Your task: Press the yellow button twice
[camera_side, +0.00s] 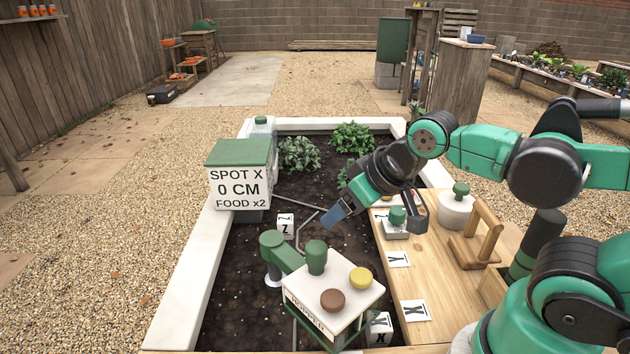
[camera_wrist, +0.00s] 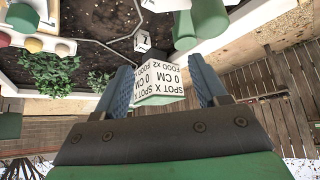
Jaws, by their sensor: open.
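The yellow button (camera_side: 361,278) is a round cap on the white top of the hopper box (camera_side: 345,313), at the front of the bed. A brown button (camera_side: 332,300) sits beside it, and a green knob (camera_side: 316,257) stands behind. My gripper (camera_side: 336,215) is open and empty, above the soil behind the hopper and apart from the button. In the wrist view, the gripper's two blue fingers (camera_wrist: 158,88) are spread, with the sign box far beyond them. A yellow cap (camera_wrist: 62,49) shows at upper left there.
The green-lidded sign box (camera_side: 239,185) reads "SPOT X 0 CM FOOD x2" and stands at the left rim. Leafy plants (camera_side: 299,154) grow at the back of the bed.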

